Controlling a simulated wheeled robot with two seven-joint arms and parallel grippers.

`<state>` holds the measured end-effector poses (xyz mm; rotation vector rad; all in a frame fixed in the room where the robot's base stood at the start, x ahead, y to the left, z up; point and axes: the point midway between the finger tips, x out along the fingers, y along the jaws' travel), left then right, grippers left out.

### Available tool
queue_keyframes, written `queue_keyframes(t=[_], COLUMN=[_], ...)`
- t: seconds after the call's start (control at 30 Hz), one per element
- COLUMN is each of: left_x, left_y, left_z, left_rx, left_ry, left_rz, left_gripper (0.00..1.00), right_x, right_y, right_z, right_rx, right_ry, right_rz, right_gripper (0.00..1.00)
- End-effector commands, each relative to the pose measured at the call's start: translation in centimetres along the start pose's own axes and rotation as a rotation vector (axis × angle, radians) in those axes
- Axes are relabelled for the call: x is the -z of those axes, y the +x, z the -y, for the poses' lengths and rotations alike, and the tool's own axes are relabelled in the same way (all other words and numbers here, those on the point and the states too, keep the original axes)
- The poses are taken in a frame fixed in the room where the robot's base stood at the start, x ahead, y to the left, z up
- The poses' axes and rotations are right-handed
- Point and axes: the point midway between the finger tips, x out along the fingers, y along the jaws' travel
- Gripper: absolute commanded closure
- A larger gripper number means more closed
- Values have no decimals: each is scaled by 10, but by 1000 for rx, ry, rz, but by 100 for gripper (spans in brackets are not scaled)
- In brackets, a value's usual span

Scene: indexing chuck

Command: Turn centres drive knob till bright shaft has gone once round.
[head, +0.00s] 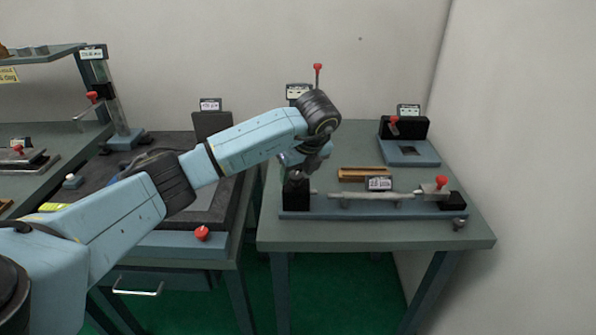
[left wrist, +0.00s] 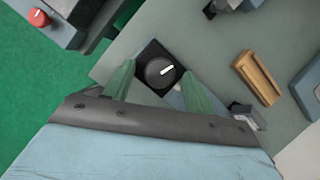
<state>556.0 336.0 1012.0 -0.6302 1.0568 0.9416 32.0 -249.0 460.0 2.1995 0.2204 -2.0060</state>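The centres stand on a blue-grey base (head: 330,214) on the right-hand table. The bright shaft (head: 370,195) lies level between the black headstock (head: 297,194) at left and the tailstock (head: 433,189) at right. In the left wrist view, the round black drive knob (left wrist: 158,72) has a white pointer line aimed to the right and slightly up. My left gripper (left wrist: 158,76) is open, its two green fingers apart on either side of the knob's near part; contact cannot be told. In the head view my left gripper (head: 304,164) hangs just above the headstock. My right gripper is out of view.
A label plate (head: 378,183) stands behind the shaft, with a wooden tray (head: 362,174) beyond it. A black and blue fixture (head: 408,152) stands at the back right. A red-topped post (head: 318,75) rises behind my wrist. The table front is mostly clear.

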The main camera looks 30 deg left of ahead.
Motion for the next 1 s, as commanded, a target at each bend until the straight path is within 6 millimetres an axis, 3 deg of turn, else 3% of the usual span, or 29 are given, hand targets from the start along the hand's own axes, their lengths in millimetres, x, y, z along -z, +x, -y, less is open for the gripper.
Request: queue_keyframes(t=[0.27,0.63,0.7,0.83,1.0], left_x=[0,-1,-3,-2,-1], left_y=[-9,-87,-104,-123,-133], left_z=[0,1,0,1,0], left_rx=[2,6,4,3,0], left_ry=[1,0,1,1,-1], left_rz=[1,3,5,3,1], left_gripper=[45,45,45,45,45], right_x=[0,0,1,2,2], right_y=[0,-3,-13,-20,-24], right_z=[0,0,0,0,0], right_rx=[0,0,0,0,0], right_ry=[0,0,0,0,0], right_rz=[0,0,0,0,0], right_gripper=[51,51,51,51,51])
